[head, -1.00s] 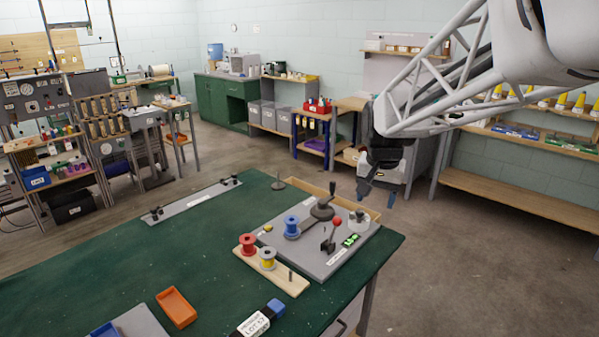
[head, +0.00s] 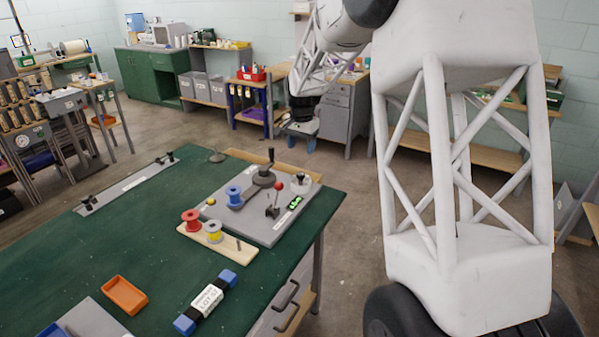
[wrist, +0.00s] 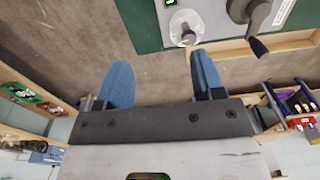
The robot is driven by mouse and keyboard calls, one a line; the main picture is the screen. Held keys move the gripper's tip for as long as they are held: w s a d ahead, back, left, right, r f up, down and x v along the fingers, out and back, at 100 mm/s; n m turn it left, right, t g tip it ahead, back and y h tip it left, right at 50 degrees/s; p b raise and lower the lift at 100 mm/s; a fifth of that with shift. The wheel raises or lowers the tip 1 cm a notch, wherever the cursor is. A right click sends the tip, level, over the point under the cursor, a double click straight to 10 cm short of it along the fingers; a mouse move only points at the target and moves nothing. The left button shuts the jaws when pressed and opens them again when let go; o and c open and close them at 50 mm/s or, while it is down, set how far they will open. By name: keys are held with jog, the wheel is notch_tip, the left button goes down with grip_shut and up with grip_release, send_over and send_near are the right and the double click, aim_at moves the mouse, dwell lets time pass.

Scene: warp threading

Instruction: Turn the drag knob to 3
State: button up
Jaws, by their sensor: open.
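The drag knob (head: 300,182) looks like the pale round knob at the back right corner of the grey winder plate (head: 240,222) on the green table. In the wrist view the knob (wrist: 186,28) is a silver grip on a pale round dial, beyond the fingertips and near the right one. The dial marks are too small to read. My gripper (head: 302,144) hangs past the table's far right edge, apart from the knob. In the wrist view its two blue fingers (wrist: 162,75) are spread wide with nothing between them.
A dark crank (head: 264,175), a blue spool (head: 234,195), a red-ball lever (head: 276,195) and a green display (head: 295,202) crowd the plate around the knob. A wooden rim (head: 235,155) runs behind it. Red and yellow spools stand in front on a wooden board (head: 238,245). Open floor lies right of the table.

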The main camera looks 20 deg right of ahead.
jog(key=m, duration=0.2)
send_over(301, 173)
jog(key=shift+g, duration=0.3)
notch_tip(301, 173, down, 10)
jog(key=shift+a+r, duration=0.1)
jog(key=shift+r, duration=0.1)
jog(key=shift+f, duration=3.9)
jog(key=c, duration=0.9)
